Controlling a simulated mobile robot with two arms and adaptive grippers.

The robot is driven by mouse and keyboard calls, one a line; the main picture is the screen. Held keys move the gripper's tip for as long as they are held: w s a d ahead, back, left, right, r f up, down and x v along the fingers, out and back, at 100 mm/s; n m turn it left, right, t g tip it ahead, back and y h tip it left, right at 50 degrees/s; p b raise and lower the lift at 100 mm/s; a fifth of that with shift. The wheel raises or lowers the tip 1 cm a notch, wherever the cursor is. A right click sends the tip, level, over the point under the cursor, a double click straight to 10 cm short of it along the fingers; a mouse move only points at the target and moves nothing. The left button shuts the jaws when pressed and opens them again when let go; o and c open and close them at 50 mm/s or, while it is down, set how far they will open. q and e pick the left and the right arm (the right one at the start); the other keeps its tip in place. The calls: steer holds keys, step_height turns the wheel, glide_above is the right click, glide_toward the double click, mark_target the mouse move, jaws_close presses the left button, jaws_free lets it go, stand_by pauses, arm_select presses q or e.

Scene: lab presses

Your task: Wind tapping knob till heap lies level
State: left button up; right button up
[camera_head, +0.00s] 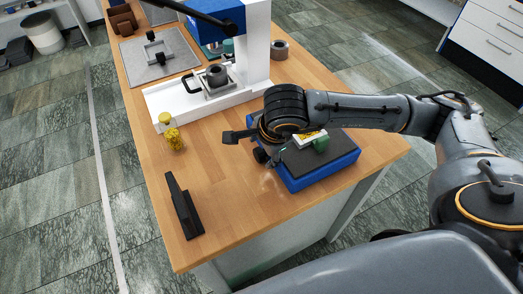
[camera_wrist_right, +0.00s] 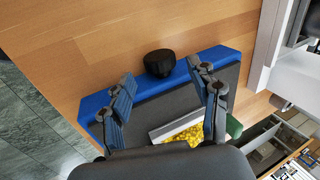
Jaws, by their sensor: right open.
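A blue box with a dark top (camera_head: 322,167) stands near the table's right edge; it also shows in the right wrist view (camera_wrist_right: 232,55). A pale tray (camera_head: 308,140) on it holds a yellow heap (camera_wrist_right: 190,134), uneven in the right wrist view and partly hidden by my gripper. A green part (camera_head: 321,145) sits beside the tray. A round black knob (camera_wrist_right: 159,62) is at the box's edge. My right gripper (camera_wrist_right: 160,74) is open, its fingertips on either side of the knob's line; I cannot tell whether they touch it. My left gripper is out of view.
A white and blue press (camera_head: 258,45) stands behind, with a grey mat (camera_head: 158,57) further back.

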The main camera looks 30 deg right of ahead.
steer(key=v, duration=0.8)
steer(key=shift+r, duration=0.3)
steer(key=shift+s, duration=0.1)
